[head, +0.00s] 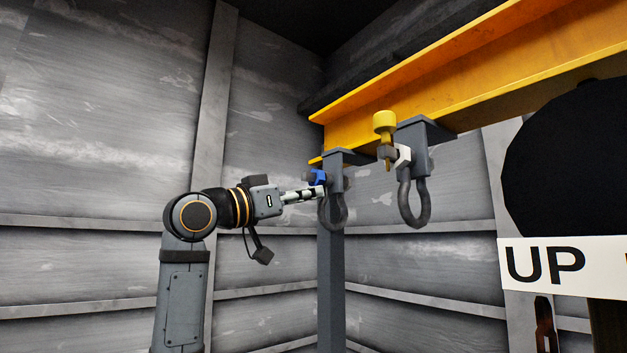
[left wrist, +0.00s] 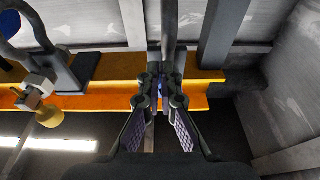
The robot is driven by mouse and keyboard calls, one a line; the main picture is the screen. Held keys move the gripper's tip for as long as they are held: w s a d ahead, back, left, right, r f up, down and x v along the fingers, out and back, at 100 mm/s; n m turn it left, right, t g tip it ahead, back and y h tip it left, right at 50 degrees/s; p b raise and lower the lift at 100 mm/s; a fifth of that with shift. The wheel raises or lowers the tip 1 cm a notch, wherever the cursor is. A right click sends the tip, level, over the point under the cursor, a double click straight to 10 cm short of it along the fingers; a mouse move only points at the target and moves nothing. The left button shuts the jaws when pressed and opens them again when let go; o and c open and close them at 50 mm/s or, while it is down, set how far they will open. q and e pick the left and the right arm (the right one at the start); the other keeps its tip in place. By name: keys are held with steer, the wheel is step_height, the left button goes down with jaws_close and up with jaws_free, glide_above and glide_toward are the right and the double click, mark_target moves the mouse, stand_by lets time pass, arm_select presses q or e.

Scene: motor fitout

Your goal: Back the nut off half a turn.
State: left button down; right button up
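A blue nut (head: 318,177) sits on the side of the left clamp (head: 342,158), which hangs under the end of the yellow beam and carries a grey shackle (head: 335,212). My left gripper (head: 318,191) reaches in from the left with its fingertips at the blue nut and hides its lower part. In the left wrist view, the fingers (left wrist: 162,85) close in on both sides with a little blue (left wrist: 161,91) between them, and they look shut on the nut. Any gap at the contact is too small to see. My right gripper is not in view.
A second clamp (head: 414,142) with a shackle, a white nut (head: 403,156) and a yellow knob (head: 384,121) hangs to the right. The yellow beam (head: 470,88) runs above. A grey post (head: 330,285) stands below.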

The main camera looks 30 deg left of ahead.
arm_select(q)
steer(key=s+a+b, duration=0.1)
steer(key=s+b, duration=0.1)
steer(key=s, duration=0.4)
steer(key=shift+a+f, duration=0.2)
steer(key=shift+a, duration=0.15)
